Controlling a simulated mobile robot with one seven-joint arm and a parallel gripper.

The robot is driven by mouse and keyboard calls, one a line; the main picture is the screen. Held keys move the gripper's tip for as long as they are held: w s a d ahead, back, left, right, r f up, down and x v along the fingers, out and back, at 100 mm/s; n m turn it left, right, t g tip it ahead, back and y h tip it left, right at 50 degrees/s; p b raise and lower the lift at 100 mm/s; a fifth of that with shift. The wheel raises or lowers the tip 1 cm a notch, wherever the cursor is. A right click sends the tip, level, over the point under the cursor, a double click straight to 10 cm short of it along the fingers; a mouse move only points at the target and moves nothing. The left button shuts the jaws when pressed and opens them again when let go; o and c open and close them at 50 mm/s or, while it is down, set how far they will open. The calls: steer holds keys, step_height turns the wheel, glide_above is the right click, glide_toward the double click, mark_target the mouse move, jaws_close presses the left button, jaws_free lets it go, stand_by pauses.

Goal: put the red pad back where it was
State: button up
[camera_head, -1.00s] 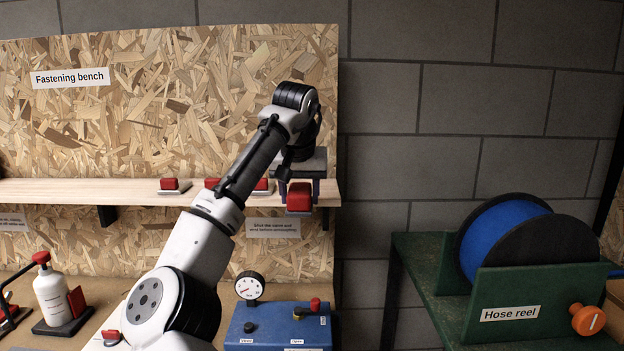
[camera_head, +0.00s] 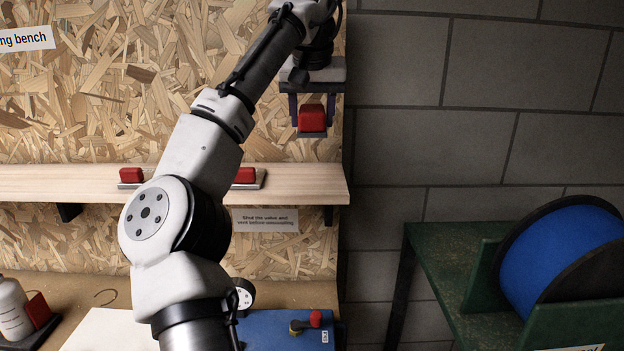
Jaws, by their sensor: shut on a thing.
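My gripper (camera_head: 312,112) points down at the upper middle of the head view, shut on a red pad (camera_head: 312,118). The held pad is in the air above the right end of the wooden shelf (camera_head: 305,182), apart from it. Another red pad (camera_head: 131,175) sits on the shelf to the left of my arm. A further red pad (camera_head: 245,175) on a grey base sits just right of my arm, partly hidden by it. My arm hides the shelf between these two.
Below the shelf are a blue box (camera_head: 270,332) with a red knob and a white bottle (camera_head: 14,310) on the bench. A green stand (camera_head: 440,250) with a blue hose reel (camera_head: 560,250) stands at the right. The shelf's right end is bare.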

steer(key=p, duration=0.1)
glide_toward(312, 178)
steer(key=shift+x, duration=2.75)
steer(key=shift+w, duration=0.1)
steer(key=shift+f, duration=0.3)
steer(key=o, duration=0.9)
steer(key=shift+o, duration=0.2)
steer(key=shift+r, duration=0.1)
